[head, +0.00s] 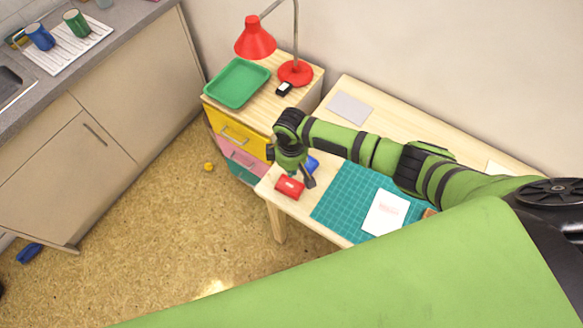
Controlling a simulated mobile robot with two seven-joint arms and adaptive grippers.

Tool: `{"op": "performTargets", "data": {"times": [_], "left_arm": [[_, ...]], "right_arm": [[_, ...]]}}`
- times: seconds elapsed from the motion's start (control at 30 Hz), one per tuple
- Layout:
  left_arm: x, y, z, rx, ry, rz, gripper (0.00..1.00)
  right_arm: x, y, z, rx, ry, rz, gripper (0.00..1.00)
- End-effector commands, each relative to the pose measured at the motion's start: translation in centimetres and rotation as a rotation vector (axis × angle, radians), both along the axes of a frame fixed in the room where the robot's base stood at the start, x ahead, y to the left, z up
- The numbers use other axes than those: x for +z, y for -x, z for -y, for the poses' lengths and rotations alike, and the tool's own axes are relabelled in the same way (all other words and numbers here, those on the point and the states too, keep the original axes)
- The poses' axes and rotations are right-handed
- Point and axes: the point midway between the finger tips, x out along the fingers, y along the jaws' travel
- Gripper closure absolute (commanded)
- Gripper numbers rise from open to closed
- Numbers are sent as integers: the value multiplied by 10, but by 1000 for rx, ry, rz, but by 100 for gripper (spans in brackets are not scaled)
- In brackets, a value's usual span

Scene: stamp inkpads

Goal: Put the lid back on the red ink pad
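A small red ink pad (289,188) lies near the front left corner of the wooden desk. Whether its lid is on or apart from it is too small to tell. My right gripper (291,169) points down just behind and above the red pad. Its dark fingers are spread, one on the left and one by the pad's right side. Nothing clearly shows held between them. A blue ink pad (313,164) sits behind the red one, partly hidden by the gripper. My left gripper is out of view.
A teal cutting mat (340,204) with a white card (385,212) lies to the right. A grey sheet (349,108) lies behind. A drawer unit with a green tray (237,84) and red lamp (255,38) stands left. My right arm crosses the desk.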

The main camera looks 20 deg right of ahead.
Motion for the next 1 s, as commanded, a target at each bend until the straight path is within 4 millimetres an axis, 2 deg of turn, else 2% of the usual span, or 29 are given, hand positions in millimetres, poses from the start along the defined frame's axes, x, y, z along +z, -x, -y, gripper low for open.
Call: {"op": "performTargets", "data": {"times": [1.0], "left_arm": [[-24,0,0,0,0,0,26]], "right_arm": [[-32,0,0,0,-1,1,100]]}}
